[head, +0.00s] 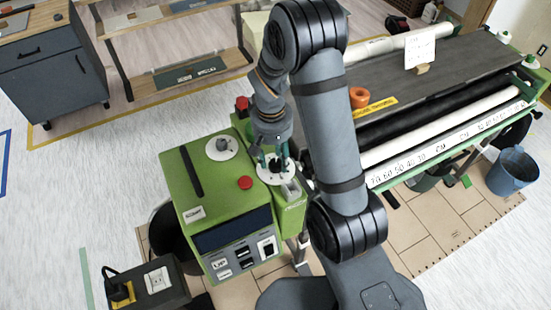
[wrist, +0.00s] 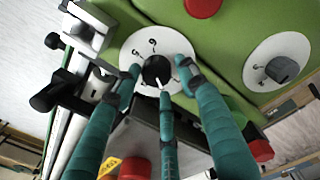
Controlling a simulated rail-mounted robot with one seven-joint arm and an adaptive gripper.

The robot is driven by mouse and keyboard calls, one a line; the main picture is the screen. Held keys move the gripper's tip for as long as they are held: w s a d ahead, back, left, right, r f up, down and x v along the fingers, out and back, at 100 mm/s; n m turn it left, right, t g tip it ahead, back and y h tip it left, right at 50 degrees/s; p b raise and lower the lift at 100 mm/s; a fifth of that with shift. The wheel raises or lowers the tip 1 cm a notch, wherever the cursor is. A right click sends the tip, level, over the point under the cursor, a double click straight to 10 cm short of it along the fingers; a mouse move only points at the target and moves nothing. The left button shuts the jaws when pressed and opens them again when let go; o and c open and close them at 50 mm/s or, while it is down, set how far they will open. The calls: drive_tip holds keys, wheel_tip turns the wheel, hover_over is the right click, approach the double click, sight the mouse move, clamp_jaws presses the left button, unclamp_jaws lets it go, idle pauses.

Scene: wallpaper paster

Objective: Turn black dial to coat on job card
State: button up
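The black dial (wrist: 157,70) sits on a white numbered disc (wrist: 146,45) on the green machine (head: 182,170). In the head view my gripper hides most of the dial, while the disc's edge (head: 268,178) shows. My gripper (wrist: 158,72) has teal fingers around the dial, with small gaps visible at its left and right sides. The fingers look open; contact with the dial cannot be told. A white pointer mark shows at the dial's lower edge. The job card (head: 420,52) stands upright in a small wooden block on the pasting table; its writing is too small to read.
A second, grey dial (head: 222,146) on a white disc is left of my gripper; it also shows in the wrist view (wrist: 283,68). A red button (head: 245,182) is close by. An orange tape roll (head: 359,97) lies on the table (head: 455,65). A blue bucket (head: 512,170) stands right.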

sight(273, 162)
drive_tip(key=shift+o, duration=0.8)
drive_tip(key=shift+s, duration=0.2)
wheel_tip(273, 162, up, 12)
drive_tip(key=shift+a, duration=0.3)
drive_tip(key=shift+s, duration=0.1)
